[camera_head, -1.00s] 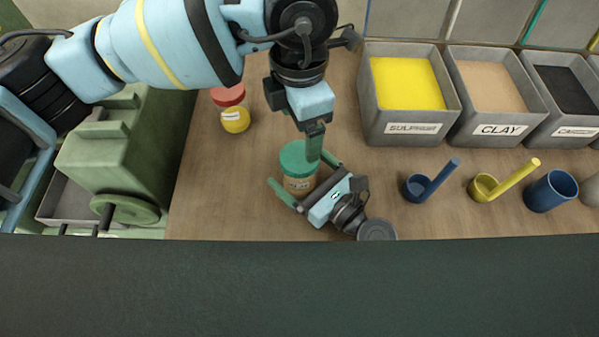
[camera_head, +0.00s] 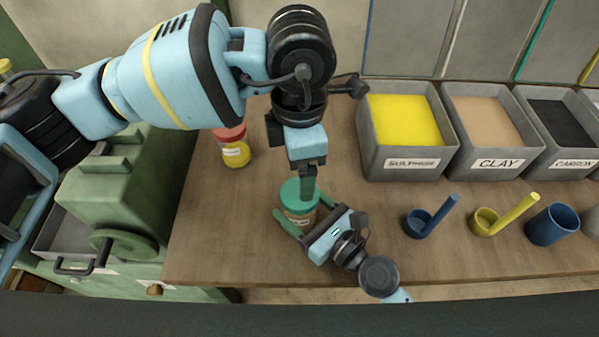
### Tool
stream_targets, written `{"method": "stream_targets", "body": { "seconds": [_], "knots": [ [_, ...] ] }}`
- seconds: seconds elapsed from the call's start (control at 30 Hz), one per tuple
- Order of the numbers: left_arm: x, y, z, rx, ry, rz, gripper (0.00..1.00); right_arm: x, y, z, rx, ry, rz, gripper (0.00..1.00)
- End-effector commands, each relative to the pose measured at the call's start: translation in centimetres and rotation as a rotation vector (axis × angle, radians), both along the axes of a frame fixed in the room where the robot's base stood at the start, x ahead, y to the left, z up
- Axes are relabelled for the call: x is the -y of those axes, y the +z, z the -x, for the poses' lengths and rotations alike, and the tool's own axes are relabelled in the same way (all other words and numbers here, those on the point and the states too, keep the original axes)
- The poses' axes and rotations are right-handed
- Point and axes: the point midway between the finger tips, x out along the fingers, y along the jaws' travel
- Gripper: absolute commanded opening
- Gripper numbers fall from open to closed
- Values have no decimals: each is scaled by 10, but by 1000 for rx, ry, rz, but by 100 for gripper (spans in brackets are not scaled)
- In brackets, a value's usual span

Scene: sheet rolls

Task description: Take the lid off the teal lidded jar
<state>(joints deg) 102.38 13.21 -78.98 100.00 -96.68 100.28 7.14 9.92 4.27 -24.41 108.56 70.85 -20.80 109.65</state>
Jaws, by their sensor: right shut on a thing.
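The teal lidded jar (camera_head: 299,217) stands upright on the wooden table, with its teal lid (camera_head: 290,192) on top. Its body is tan with a pale label. My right gripper (camera_head: 297,206) comes from the lower right with its green fingers on either side of the jar body, and it is shut on the jar. My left gripper (camera_head: 308,188) points down from above, with its fingertips at the lid. Its fingers are seen edge-on, so I cannot tell whether they are open, or shut on the lid.
A red-lidded yellow jar (camera_head: 235,150) stands behind to the left. Grey bins of sulphur (camera_head: 405,172), clay (camera_head: 495,164) and carbon line the back right. A blue scoop (camera_head: 422,222), a yellow scoop (camera_head: 488,222) and a blue cup (camera_head: 551,224) stand in front of them. A green machine (camera_head: 110,185) is at left.

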Motion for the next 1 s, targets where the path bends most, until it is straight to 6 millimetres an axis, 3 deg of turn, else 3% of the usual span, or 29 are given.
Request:
{"method": "stream_targets", "body": {
  "seconds": [1.0],
  "knots": [
    [0, 0, 0, 0, -1654, 0, 83, 0, 0, 0, 1, -1, 1, 4]
  ]
}}
